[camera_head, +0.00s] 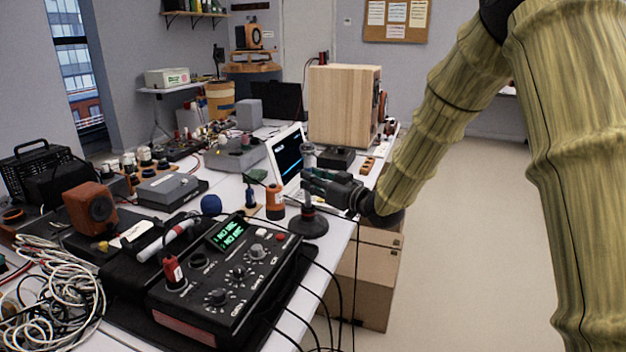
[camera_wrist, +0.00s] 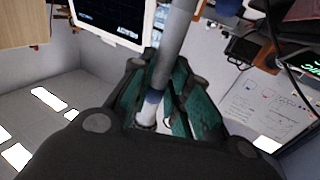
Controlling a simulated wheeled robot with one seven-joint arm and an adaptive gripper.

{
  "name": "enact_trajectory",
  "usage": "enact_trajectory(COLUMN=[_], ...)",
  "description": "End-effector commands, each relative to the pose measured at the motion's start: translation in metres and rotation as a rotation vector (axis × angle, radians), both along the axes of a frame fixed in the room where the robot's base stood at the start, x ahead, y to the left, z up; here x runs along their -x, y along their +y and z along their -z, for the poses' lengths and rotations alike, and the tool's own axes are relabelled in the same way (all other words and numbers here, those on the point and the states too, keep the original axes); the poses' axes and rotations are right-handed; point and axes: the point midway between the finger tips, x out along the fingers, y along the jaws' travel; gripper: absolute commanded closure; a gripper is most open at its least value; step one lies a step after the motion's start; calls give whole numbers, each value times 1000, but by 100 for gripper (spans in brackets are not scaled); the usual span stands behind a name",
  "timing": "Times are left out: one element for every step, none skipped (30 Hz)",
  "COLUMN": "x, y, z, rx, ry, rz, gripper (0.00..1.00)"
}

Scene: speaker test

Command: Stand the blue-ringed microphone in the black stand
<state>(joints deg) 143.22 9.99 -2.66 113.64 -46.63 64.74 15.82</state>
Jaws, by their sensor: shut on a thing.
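My gripper (camera_head: 310,182) is shut on the microphone (camera_head: 308,156) and holds it roughly upright. In the wrist view the microphone (camera_wrist: 176,45) is a grey cylinder with a dark blue ring and a pale end, between the green-padded fingers of my gripper (camera_wrist: 160,80). The black stand (camera_head: 308,224) has a round base and stands near the table's right edge, directly below my gripper in the head view. The fingers hide part of the microphone. I cannot tell whether its lower end touches the stand or is inside it.
A black mixer (camera_head: 232,275) with cables stands in front left of the stand. An orange cylinder (camera_head: 275,203) and a blue foam-topped microphone (camera_head: 211,205) are to the left. A laptop (camera_head: 287,158) and a wooden speaker box (camera_head: 343,105) stand behind. Open floor lies right.

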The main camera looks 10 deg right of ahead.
Motion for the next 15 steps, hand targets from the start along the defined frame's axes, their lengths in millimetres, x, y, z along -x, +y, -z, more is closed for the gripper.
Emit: enact_trajectory(x=[0, 0, 0, 0, 0, 0, 0, 0, 0, 0, 0, 0, 0, 0, 0], y=[0, 0, 0, 0, 0, 0, 0, 0, 0, 0, 0, 0, 0, 0, 0], z=[5, 5, 7, 9, 10, 12, 14, 15, 17, 19, 21, 23, 25, 26, 29], rx=[0, 0, -1, -1, -1, -1, -1, -1, -2, -1, -1, -1, -2, -2, -1], ry=[0, 0, -1, -1, -1, 0, 0, 0, -1, 0, 0, 0, 0, 0, 0], rz=[0, 0, 0, 0, 0, 0, 0, 0, 0, 0, 0, 0, 0, 0, 0], gripper=[100, 100, 100, 100, 100, 100, 100, 100, 100, 100, 100, 100, 100, 100, 100])
